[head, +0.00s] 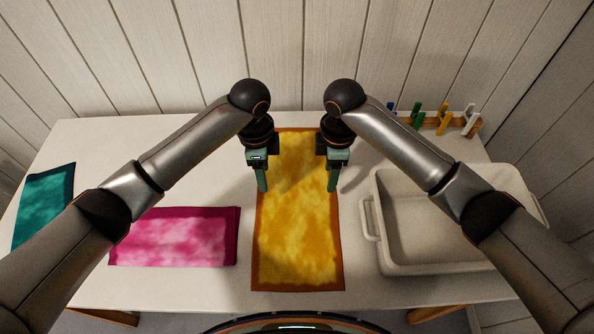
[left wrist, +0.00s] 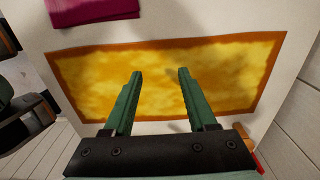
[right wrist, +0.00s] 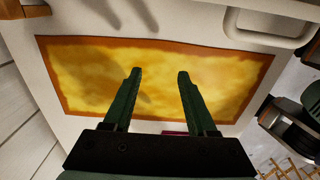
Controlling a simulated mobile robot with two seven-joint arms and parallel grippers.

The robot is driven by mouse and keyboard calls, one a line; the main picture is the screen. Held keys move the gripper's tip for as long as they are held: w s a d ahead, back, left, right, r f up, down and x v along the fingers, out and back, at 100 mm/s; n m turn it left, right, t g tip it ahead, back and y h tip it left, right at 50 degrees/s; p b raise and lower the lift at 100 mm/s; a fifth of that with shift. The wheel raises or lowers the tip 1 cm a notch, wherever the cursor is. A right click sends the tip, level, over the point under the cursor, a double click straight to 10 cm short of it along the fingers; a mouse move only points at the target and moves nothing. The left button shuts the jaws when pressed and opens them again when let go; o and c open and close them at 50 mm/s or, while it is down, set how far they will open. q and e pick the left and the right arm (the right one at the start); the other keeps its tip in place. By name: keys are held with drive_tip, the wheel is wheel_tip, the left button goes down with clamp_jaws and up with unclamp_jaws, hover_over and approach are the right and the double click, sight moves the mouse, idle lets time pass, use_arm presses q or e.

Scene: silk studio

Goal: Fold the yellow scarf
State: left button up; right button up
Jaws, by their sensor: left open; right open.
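The yellow scarf (head: 296,235) lies flat and spread out in the middle of the table, long side running front to back, with an orange-brown border. It also shows in the left wrist view (left wrist: 220,75) and the right wrist view (right wrist: 220,85). My left gripper (head: 262,190) is open and empty above the scarf's left edge, towards its far half. My right gripper (head: 333,190) is open and empty above the scarf's right edge, level with the left one. Neither gripper appears to touch the cloth. The far end of the scarf shows between the two grippers.
A pink scarf (head: 175,237) lies left of the yellow one, and a teal scarf (head: 42,212) lies at the table's left end. A white bin (head: 430,268) stands at the right. A wooden rail with coloured clips (head: 443,120) is at the back right.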

sight(267, 196)
use_arm(q)
wheel_tip(267, 196, down, 7)
drive_tip(key=shift+w+r, duration=0.1)
drive_tip(key=shift+r, duration=0.1)
use_arm(e)
wheel_tip(267, 196, down, 7)
drive_tip(key=shift+w+d+r, duration=0.1)
drive_tip(key=shift+r, duration=0.1)
use_arm(q)
drive_tip(key=shift+f, duration=0.55)
use_arm(e)
drive_tip(key=shift+f, duration=0.55)
use_arm(q)
drive_tip(key=shift+f, duration=0.15)
use_arm(e)
drive_tip(key=shift+f, duration=0.15)
use_arm(q)
drive_tip(key=shift+c, duration=0.6)
use_arm(e)
drive_tip(key=shift+c, duration=0.6)
use_arm(q)
drive_tip(key=shift+c, duration=0.4)
use_arm(e)
drive_tip(key=shift+c, duration=0.4)
use_arm(q)
drive_tip(key=shift+a, duration=0.1)
drive_tip(key=c, duration=0.7)
use_arm(e)
drive_tip(key=c, duration=0.7)
